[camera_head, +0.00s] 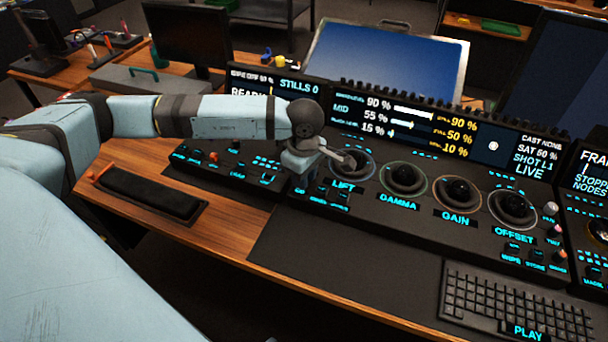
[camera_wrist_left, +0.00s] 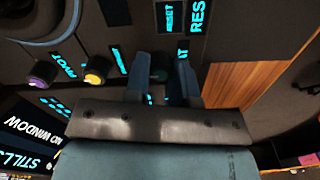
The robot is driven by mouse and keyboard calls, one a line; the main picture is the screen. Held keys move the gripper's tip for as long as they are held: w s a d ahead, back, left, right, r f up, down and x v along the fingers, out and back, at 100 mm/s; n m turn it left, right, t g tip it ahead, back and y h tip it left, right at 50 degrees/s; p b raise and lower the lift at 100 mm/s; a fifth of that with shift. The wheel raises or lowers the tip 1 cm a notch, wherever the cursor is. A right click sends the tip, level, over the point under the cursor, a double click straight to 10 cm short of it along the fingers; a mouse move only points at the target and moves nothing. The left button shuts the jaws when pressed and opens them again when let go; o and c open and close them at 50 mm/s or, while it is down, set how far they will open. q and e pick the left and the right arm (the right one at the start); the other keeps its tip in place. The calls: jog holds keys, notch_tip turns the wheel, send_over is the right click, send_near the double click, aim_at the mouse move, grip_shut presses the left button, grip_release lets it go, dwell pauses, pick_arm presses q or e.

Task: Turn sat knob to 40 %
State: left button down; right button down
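In the left wrist view, the sat knob (camera_wrist_left: 160,68) is a small dark green knob with a cyan label beside it, partly covered by a finger. My left gripper (camera_wrist_left: 160,62) is open, with one finger on each side of this knob; a gap shows at the sides, and I cannot tell whether either finger touches. In the head view, my left gripper (camera_head: 302,176) points down at the panel left of the LIFT trackball and hides the knob. My right gripper is not in view.
A yellow knob (camera_wrist_left: 97,70) and a purple knob (camera_wrist_left: 42,75) stand close by in the same row. The LIFT trackball (camera_head: 352,163) is just right of the gripper. A keyboard (camera_head: 515,305) lies at the front right. A black wrist rest (camera_head: 150,193) lies at the left.

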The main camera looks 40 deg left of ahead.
pick_arm(q)
jog(key=shift+f+n+b, duration=0.1)
jog(key=shift+n+b, duration=0.2)
jog(key=shift+n, duration=0.6)
jog(key=n, duration=0.3)
jog(key=shift+n, duration=0.3)
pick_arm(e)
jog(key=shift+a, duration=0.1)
pick_arm(q)
jog(key=c, duration=1)
grip_release()
jog(key=shift+o, duration=0.2)
notch_tip(320, 180, up, 14)
jog(key=p, duration=0.1)
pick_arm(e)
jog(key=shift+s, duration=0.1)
